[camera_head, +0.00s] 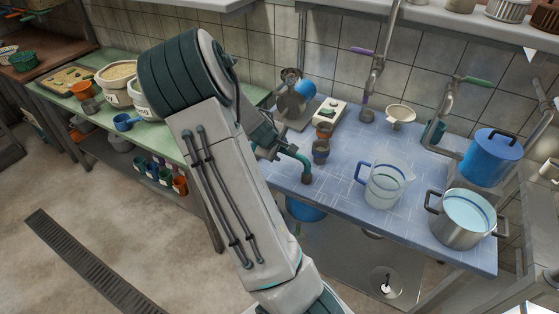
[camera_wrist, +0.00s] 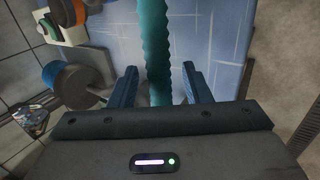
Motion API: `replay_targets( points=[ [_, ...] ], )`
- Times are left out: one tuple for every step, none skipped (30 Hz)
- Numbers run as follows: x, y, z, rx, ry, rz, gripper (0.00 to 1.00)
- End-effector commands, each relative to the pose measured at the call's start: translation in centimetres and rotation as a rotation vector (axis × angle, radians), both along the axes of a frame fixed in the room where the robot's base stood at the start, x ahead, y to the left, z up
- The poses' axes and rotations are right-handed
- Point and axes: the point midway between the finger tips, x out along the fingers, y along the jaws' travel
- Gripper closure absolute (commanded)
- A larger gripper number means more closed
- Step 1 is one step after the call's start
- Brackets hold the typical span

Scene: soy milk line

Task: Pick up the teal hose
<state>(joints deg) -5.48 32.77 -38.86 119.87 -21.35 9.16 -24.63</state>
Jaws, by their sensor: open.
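The teal hose (camera_head: 295,157) shows in the head view at the left part of the blue tiled table (camera_head: 340,205), curving to a downturned end near the table's front edge. My gripper (camera_head: 275,150) is at its left end and is partly hidden by my own arm. In the wrist view, the ribbed hose (camera_wrist: 154,45) runs down between the two blue fingers of my gripper (camera_wrist: 159,76). The fingers are open, with a gap visible on each side of the hose. The hose's lower part is hidden behind the gripper body.
Small cups (camera_head: 320,152), a white scale-like device (camera_head: 329,112) and a metal machine (camera_head: 291,95) stand close behind the hose. A clear jug (camera_head: 386,187) and a steel pot (camera_head: 463,220) stand to the right. A green counter (camera_head: 75,110) with containers is at left.

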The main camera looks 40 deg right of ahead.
Motion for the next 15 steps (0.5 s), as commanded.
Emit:
replay_targets(
  points=[
    [0.04, -0.16, -0.17, 0.0, -0.001, -0.001, 0.56],
    [0.08, -0.18, -0.23, 0.0, -0.001, 0.0, 0.56],
    [0.1, -0.19, -0.29, 0.001, -0.002, 0.0, 0.56],
    [0.11, -0.19, -0.31, 0.001, -0.002, 0.0, 0.56],
    [0.12, -0.19, -0.31, 0.001, -0.002, 0.0, 0.56],
    [0.12, -0.17, -0.31, 0.001, -0.002, 0.0, 0.56],
    [0.12, -0.17, -0.31, 0.001, -0.002, 0.0, 0.56],
    [0.12, -0.17, -0.3, 0.001, -0.002, 0.0, 0.56],
    [0.12, -0.17, -0.3, 0.001, -0.002, 0.001, 0.59],
    [0.11, -0.17, -0.3, 0.001, -0.002, 0.0, 0.67],
    [0.11, -0.17, -0.3, 0.001, -0.002, 0.001, 0.76],
    [0.11, -0.17, -0.29, 0.001, -0.002, 0.001, 0.87],
    [0.11, -0.17, -0.29, 0.001, -0.002, 0.001, 0.95],
    [0.1, -0.16, -0.3, 0.0, -0.001, 0.001, 1.0],
    [0.1, -0.16, -0.3, 0.0, -0.001, 0.001, 1.0]
  ],
)
